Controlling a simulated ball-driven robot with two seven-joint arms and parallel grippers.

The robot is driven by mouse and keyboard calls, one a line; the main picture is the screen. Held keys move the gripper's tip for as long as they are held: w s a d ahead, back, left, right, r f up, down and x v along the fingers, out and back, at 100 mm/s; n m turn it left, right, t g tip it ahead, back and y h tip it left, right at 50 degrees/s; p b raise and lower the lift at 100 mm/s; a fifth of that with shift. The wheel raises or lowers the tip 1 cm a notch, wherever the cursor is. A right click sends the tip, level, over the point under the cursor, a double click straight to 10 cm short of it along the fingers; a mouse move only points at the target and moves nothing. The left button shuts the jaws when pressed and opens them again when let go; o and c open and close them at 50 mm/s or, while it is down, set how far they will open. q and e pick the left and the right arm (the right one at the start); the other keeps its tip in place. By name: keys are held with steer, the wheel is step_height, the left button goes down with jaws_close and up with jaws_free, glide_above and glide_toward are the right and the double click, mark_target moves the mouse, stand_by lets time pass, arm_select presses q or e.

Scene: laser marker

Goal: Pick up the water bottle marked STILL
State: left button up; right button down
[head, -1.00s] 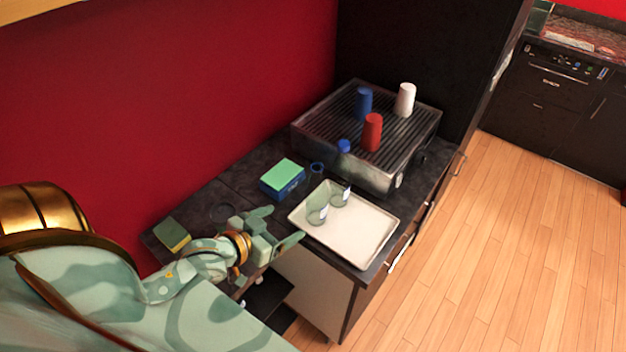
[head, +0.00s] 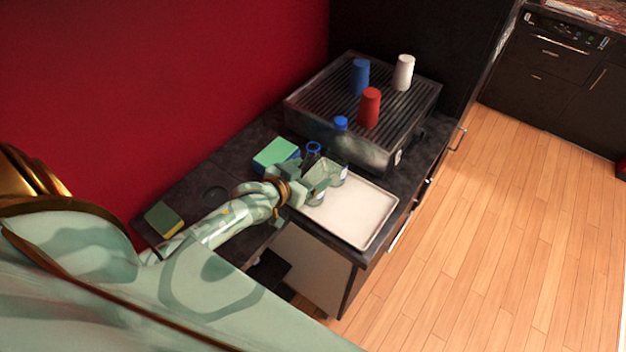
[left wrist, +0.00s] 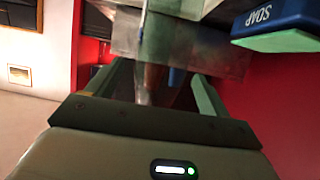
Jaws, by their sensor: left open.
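Two clear bottles stand upright on the white tray (head: 358,217) in the head view. The nearer bottle (head: 314,163) has a dark blue ring at its top; the farther bottle (head: 341,145) has a bright blue cap. Their label text is too small to read, so I cannot tell which is marked STILL. My left gripper (head: 305,177) is open, at the nearer bottle, partly covering its lower part. In the left wrist view, a clear shape (left wrist: 170,50) lies ahead of and between the open fingers; contact is unclear. My right gripper is not in view.
A blue and green soap box (head: 276,153) is close beside the gripper; it reads SOAP in the left wrist view (left wrist: 275,20). A sponge (head: 163,219) lies at the counter's left. Behind, blue, red and white cups (head: 369,108) stand on a ribbed machine (head: 345,95). The tray's right part is clear.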

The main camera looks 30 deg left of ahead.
arm_select(q)
steer(key=x, duration=0.4)
steer(key=shift+f, duration=0.1)
steer(key=shift+s, duration=0.15)
steer(key=shift+c, duration=0.9)
steer(key=c, duration=1.1)
